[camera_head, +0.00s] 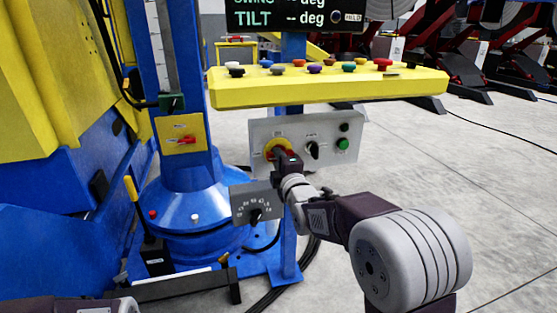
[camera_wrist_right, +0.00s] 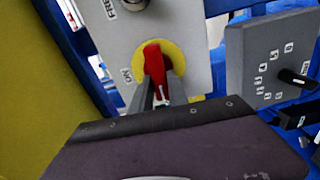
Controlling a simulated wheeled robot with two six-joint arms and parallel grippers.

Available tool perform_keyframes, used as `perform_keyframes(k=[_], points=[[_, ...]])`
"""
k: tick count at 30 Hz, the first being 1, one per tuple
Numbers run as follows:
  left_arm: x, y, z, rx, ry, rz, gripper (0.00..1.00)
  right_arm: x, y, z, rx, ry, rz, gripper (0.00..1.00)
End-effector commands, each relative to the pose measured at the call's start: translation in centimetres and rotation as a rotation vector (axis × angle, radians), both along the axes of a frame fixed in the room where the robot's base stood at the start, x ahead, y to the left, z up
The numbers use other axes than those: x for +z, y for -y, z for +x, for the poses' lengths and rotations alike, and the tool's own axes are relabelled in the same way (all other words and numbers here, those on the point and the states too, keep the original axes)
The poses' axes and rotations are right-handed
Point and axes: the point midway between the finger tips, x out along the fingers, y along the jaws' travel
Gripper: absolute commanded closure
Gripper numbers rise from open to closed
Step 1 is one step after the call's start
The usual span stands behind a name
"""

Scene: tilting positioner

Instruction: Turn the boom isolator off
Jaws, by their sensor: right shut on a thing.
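A red rotary handle on a yellow disc (camera_head: 270,145) sits on the left part of a grey switch panel (camera_head: 325,125). In the right wrist view the red handle (camera_wrist_right: 153,58) stands out from the yellow disc, with an ON label beside the disc. My right gripper (camera_head: 282,156) is at this handle and covers much of it in the head view. In the right wrist view my right gripper (camera_wrist_right: 160,92) is shut on the red handle, a finger on each side. The name on this switch is not readable. My left gripper is out of view.
A black selector knob (camera_head: 312,150) and a green button (camera_head: 343,143) share the panel. A small dial box (camera_head: 256,204) hangs below. A yellow console (camera_head: 330,88) with coloured buttons overhangs above. Another red handle (camera_head: 186,140) sits on a yellow plate on the blue column.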

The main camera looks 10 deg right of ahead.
Motion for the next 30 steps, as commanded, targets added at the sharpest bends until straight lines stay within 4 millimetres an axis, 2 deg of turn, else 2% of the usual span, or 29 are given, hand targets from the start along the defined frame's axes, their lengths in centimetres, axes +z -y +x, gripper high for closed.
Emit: perform_keyframes(k=[7, 21, 22, 24, 30], points=[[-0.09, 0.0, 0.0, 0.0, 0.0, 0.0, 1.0, -0.13, -0.04, 0.0, 0.001, 0.001, -0.061, 1.0], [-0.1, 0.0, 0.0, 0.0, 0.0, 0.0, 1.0, -0.16, -0.03, 0.0, 0.001, 0.001, -0.076, 1.0], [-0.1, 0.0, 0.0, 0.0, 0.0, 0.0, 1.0, -0.16, -0.04, -0.01, 0.001, 0.001, -0.076, 0.77], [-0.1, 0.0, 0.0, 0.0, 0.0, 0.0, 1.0, -0.16, -0.03, 0.0, 0.001, 0.001, -0.075, 0.58], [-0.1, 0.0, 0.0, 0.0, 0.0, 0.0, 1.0, -0.14, -0.02, 0.0, 0.0, 0.002, -0.074, 0.58]])
